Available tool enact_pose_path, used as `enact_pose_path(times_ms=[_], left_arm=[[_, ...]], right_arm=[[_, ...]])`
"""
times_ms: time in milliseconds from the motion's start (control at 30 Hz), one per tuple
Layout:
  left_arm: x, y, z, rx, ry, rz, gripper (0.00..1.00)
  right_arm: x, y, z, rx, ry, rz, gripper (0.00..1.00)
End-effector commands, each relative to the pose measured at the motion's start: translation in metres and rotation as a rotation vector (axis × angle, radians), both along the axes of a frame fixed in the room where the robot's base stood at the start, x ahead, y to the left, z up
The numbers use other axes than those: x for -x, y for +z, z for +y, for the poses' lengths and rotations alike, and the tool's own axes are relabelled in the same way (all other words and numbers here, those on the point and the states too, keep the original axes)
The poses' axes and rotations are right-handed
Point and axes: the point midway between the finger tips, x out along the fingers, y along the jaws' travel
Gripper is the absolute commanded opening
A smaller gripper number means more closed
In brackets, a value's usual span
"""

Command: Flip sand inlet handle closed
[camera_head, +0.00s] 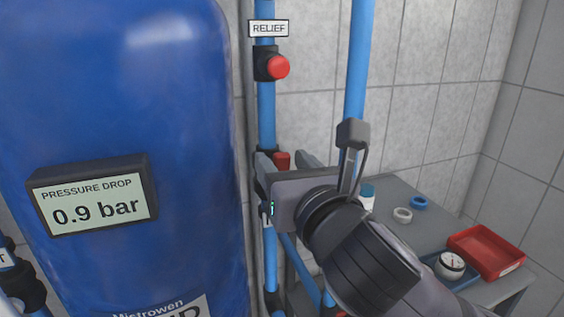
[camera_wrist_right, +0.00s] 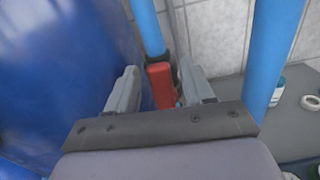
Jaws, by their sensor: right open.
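A red valve handle (camera_head: 282,160) sits on the blue vertical pipe beside the tank, partly hidden by my right gripper. In the right wrist view the red handle (camera_wrist_right: 160,84) hangs down along the pipe, between the two fingers. My right gripper (camera_head: 284,160) is open, its fingers on either side of the handle with gaps visible; the fingers also show in the right wrist view (camera_wrist_right: 158,72). A small label just below is mostly covered and cannot be read. My left gripper is out of view.
The blue tank (camera_head: 130,120) with a pressure display (camera_head: 93,198) reading 0.9 bar stands close at left. A red RELIEF knob (camera_head: 278,67) is above. A second blue pipe (camera_head: 360,60) runs right. A grey table (camera_head: 425,240) holds a red tray (camera_head: 486,252), a gauge and rings.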

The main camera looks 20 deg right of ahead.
Motion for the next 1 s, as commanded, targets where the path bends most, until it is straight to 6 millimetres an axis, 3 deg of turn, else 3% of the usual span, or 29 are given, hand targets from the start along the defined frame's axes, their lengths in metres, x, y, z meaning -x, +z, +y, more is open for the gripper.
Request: enact_pose_path(times_ms=[233,333,400,733,1000], left_arm=[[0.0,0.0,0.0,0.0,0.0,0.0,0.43],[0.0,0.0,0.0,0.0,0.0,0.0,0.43],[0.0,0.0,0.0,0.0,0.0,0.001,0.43],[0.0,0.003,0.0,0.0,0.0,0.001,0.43],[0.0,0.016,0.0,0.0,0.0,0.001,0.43]], right_arm=[[0.0,0.0,0.0,-0.001,0.0,0.0,0.49],[0.0,0.0,0.0,-0.001,0.0,0.0,0.16],[0.0,0.0,0.0,-0.001,0.0,0.0,0.0],[0.0,0.0,-0.002,-0.032,0.0,0.003,0.0],[0.0,0.0,-0.008,-0.184,-0.001,0.011,0.0]])
